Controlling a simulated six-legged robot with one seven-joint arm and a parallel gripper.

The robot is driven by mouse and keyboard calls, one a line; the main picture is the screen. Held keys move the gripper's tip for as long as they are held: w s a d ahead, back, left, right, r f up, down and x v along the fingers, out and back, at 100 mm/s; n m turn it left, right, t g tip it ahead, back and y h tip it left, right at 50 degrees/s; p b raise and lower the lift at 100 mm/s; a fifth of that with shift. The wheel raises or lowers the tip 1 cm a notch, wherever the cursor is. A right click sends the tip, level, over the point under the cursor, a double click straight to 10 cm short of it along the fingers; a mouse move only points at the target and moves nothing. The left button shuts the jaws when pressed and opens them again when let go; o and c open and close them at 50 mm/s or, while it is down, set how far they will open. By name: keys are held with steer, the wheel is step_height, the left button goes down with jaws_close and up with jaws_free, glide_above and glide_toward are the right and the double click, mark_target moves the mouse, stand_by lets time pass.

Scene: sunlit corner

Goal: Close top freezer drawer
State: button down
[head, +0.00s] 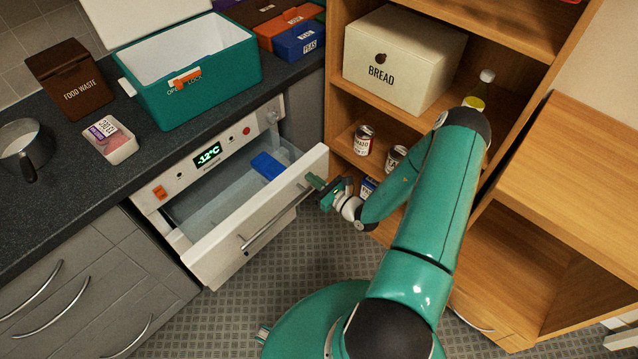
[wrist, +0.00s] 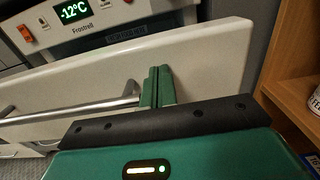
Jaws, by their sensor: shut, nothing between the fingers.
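The top freezer drawer (head: 262,213) stands pulled out below the panel reading -12°C, with a blue block (head: 266,165) inside. Its white front also fills the middle of the wrist view (wrist: 205,62). A metal bar handle (head: 268,225) runs along the front; in the wrist view the handle (wrist: 70,112) ends just left of my fingers. My gripper (head: 314,181) is at the right end of the drawer front. In the wrist view my gripper (wrist: 158,80) has its green fingers together and empty, close against the drawer front; I cannot tell whether they touch it.
The wooden shelf unit (head: 333,110) stands right of the freezer, close to my gripper, with a bread box (head: 400,62) and cans (head: 363,140). A teal cool box (head: 200,85) sits on the dark counter (head: 150,140). Tiled floor (head: 290,262) is clear before the drawer.

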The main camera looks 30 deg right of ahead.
steer(key=x, duration=2)
steer(key=shift+w+a+f, duration=0.1)
steer(key=shift+w+f, duration=0.05)
steer(key=shift+w, duration=0.15)
steer(key=shift+w+a+r, duration=0.1)
steer(key=shift+w+r, duration=0.1)
steer(key=shift+w, duration=0.05)
